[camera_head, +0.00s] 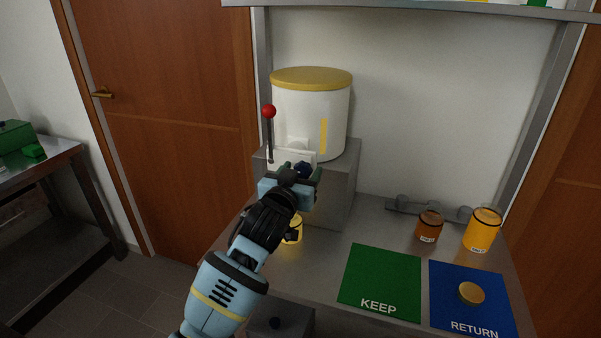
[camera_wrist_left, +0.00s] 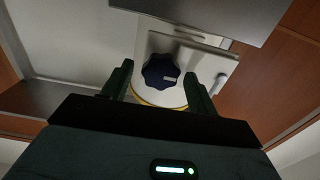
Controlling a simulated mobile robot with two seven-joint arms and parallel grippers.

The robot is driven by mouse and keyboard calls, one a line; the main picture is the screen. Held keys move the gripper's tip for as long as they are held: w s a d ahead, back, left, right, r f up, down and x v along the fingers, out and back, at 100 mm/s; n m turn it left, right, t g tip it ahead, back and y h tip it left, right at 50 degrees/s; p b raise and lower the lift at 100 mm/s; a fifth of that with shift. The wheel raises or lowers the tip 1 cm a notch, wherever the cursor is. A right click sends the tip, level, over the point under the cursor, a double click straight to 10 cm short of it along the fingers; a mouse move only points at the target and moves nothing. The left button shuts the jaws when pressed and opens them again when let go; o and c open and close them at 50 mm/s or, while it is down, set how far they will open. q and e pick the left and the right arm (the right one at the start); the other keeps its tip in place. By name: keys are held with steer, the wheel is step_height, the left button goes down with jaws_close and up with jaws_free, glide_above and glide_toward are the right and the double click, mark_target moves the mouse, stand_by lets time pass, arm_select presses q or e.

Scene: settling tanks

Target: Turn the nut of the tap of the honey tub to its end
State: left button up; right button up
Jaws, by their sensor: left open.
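The honey tub (camera_head: 300,112) is a white cylinder with a yellow lid and a yellow level strip, on a grey block at the back of the table. A lever with a red knob (camera_head: 269,111) stands at its left front. The dark blue lobed nut (camera_head: 303,170) of the tap is partly hidden by my left gripper (camera_head: 293,174) in the head view. In the left wrist view the nut (camera_wrist_left: 161,71) lies between and beyond the two green fingers of my left gripper (camera_wrist_left: 159,85), which is open, with gaps on both sides. My right gripper is not in view.
A jar with yellow content (camera_head: 293,232) stands under the tap, partly hidden by my left arm. A green KEEP mat (camera_head: 381,282) and blue RETURN mat (camera_head: 450,300) lie at right; a yellow lid (camera_head: 471,292) is on the blue one. Brown (camera_head: 429,226) and amber (camera_head: 482,230) jars stand behind.

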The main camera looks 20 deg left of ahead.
arm_select(q)
steer(key=c, duration=1)
